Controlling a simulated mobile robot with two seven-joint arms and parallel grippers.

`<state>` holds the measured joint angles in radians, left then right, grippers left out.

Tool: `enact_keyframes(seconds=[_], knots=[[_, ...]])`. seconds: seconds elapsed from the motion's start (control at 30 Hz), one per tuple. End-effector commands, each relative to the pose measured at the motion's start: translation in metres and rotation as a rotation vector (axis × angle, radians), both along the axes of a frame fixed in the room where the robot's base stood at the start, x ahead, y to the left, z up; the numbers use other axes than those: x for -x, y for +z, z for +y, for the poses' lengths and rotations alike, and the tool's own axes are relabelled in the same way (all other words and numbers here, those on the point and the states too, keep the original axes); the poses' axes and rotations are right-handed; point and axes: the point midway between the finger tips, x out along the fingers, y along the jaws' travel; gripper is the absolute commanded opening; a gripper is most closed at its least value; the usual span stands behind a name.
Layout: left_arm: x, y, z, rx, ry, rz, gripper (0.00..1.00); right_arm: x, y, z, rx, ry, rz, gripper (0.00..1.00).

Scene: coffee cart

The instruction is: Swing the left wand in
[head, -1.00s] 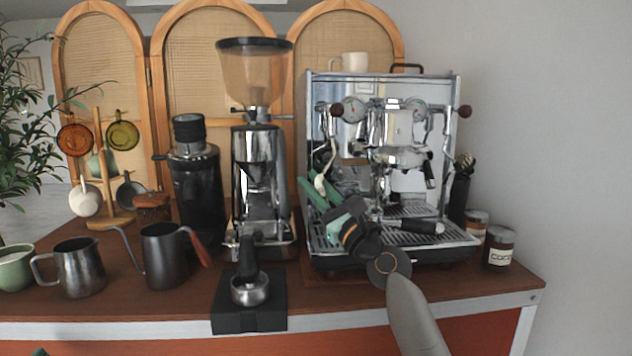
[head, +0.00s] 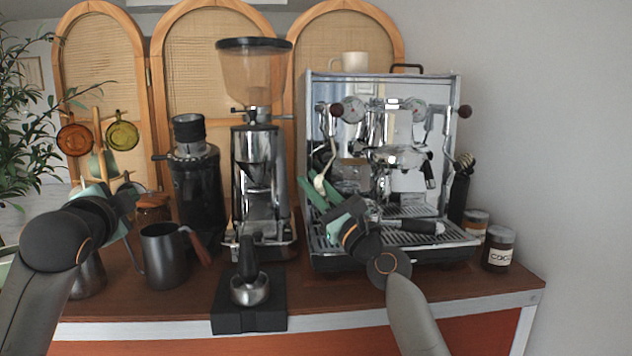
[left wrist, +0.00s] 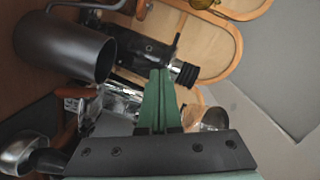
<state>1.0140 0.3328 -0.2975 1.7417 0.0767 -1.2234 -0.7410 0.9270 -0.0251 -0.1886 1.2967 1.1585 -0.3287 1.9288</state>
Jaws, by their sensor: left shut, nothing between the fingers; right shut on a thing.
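The espresso machine (head: 385,88) stands at the right of the counter. Its left wand (head: 331,150) hangs at the machine's left front, with a pale grip (head: 319,184) low on it. My right gripper (head: 307,188) has its green fingers at this grip and is shut on the wand; the exact contact is small and partly hidden. My left gripper (head: 130,190) is over the left part of the counter, far from the wand. In the left wrist view its green fingers (left wrist: 159,75) are together and empty.
A dark pitcher (head: 165,258) stands near my left gripper and shows in the left wrist view (left wrist: 62,48). A black grinder (head: 195,190) and a hopper grinder (head: 258,180) stand between the arms. A portafilter (head: 250,290) rests on the black mat (head: 230,318). Jars (head: 498,250) stand at the right.

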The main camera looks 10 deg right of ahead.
Motion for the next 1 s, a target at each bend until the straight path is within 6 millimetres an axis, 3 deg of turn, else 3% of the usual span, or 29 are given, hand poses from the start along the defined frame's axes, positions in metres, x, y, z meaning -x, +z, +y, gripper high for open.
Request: enact_keyframes(seconds=[0.03, 0.2, 0.3, 0.4, 0.53, 0.67, 0.77, 1.0], knots=[[0.007, 0.017, -0.046, -0.006, -0.07, 0.018, 0.0, 0.0, 0.001, 0.0, 0.0, 0.0, -0.001, 0.0], [0.051, 0.048, -0.169, -0.104, -0.247, 0.109, 0.0, 0.0, 0.0, 0.0, 0.0, 0.0, -0.001, 0.0], [0.085, 0.06, -0.222, -0.19, -0.317, 0.145, 0.0, 0.0, 0.0, 0.0, 0.0, 0.0, -0.001, 0.0], [0.114, 0.065, -0.258, -0.272, -0.358, 0.171, 0.0, 0.0, 0.0, 0.0, 0.0, 0.0, -0.001, 0.0], [0.138, 0.068, -0.282, -0.345, -0.38, 0.189, 0.0, 0.0, 0.0, 0.0, 0.0, 0.0, -0.001, 0.0], [0.143, 0.066, -0.29, -0.374, -0.384, 0.199, 0.0, 0.0, 0.0, 0.0, 0.0, 0.0, -0.001, 0.0], [0.134, 0.062, -0.293, -0.374, -0.384, 0.201, 0.0, 0.0, 0.0, 0.0, 0.0, 0.0, -0.001, 0.0], [0.089, 0.047, -0.303, -0.373, -0.384, 0.203, 0.0, 0.0, 0.0, 0.0, 0.0, 0.0, -0.001, 0.0]])
